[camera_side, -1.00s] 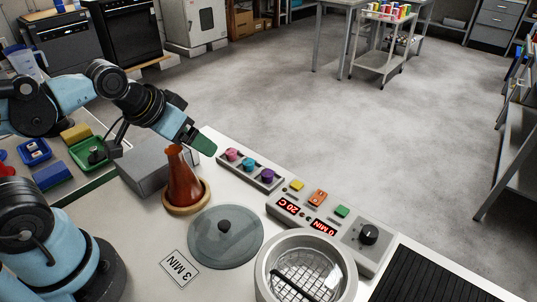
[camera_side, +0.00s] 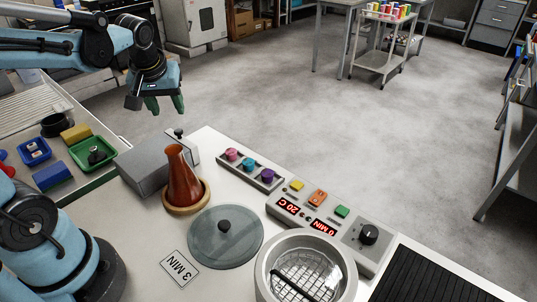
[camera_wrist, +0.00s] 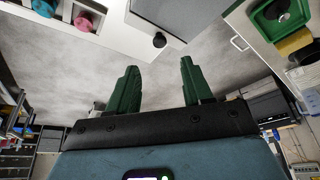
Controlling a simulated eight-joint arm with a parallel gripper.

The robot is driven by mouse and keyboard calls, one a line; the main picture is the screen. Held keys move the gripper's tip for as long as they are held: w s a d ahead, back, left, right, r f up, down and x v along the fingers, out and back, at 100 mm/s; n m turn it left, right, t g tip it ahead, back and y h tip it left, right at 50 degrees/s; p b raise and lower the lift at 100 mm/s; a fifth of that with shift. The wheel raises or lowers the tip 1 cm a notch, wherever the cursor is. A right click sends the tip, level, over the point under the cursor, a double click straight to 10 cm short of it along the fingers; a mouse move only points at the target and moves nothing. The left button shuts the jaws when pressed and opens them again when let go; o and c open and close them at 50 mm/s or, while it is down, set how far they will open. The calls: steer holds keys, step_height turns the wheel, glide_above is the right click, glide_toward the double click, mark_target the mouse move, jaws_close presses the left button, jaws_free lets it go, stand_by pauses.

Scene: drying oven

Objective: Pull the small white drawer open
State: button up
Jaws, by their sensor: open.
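The small white drawer (camera_side: 191,147) is at the far end of the grey box (camera_side: 145,165), with a black knob (camera_side: 179,133). I cannot tell whether a gap stands between drawer and box. In the wrist view the knob (camera_wrist: 159,40) is ahead, roughly centred between my fingers. My gripper (camera_side: 165,104) has two green fingers, spread apart and empty. It hangs beyond the far edge of the bench, past the drawer, apart from the knob. The fingers also show in the wrist view (camera_wrist: 159,68).
A brown flask (camera_side: 182,180) on a wooden ring (camera_side: 187,200) stands close to the box. A rack (camera_side: 250,172) of coloured caps is to the right, and a green tray (camera_side: 78,148) to the left.

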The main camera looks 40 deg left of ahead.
mark_target(178, 130)
steer(key=shift+x, duration=4.25)
steer(key=shift+c, duration=0.5)
jaws_close()
